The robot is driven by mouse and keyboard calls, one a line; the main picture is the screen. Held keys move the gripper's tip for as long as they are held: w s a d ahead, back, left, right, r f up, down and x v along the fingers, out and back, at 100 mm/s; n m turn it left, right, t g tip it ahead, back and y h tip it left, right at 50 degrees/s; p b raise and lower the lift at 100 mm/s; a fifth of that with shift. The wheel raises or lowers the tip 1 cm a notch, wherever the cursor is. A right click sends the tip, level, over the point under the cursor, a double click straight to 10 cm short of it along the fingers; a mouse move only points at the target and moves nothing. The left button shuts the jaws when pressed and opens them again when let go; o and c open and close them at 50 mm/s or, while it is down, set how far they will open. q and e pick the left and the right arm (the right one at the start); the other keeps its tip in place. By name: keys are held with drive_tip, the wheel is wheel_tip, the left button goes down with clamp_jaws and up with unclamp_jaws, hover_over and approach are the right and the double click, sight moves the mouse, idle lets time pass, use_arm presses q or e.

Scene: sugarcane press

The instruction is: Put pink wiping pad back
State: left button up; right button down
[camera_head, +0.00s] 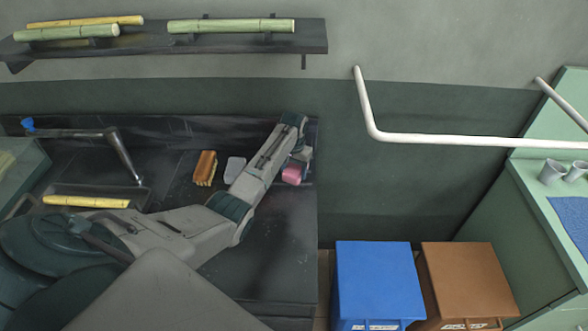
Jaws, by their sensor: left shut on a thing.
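The pink wiping pad (292,174) is at the right end of the dark counter (282,245). My left gripper (300,158) is shut on it; my forearm and wrist reach across the counter and hide part of the fingers and pad. Whether the pad touches the counter is hard to tell. My right gripper is not in view.
An orange-brown brush (205,168) and a pale pad (235,168) lie left of my forearm. A sink with a faucet (125,158) holds a yellow cane (85,201). A shelf (150,42) bears canes. Blue (375,280) and brown bins (465,280) stand right.

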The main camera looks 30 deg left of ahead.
sight(294, 168)
use_arm(q)
drive_tip(key=shift+f, duration=0.45)
drive_tip(key=o, duration=1)
drive_tip(key=shift+o, duration=0.2)
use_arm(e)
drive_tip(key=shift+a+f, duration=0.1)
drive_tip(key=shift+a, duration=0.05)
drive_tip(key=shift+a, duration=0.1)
use_arm(q)
drive_tip(key=shift+r, duration=0.6)
wheel_tip(294, 168, up, 12)
drive_tip(key=b, duration=0.3)
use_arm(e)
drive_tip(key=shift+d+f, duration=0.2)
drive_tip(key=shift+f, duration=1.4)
use_arm(q)
drive_tip(key=shift+f, duration=0.1)
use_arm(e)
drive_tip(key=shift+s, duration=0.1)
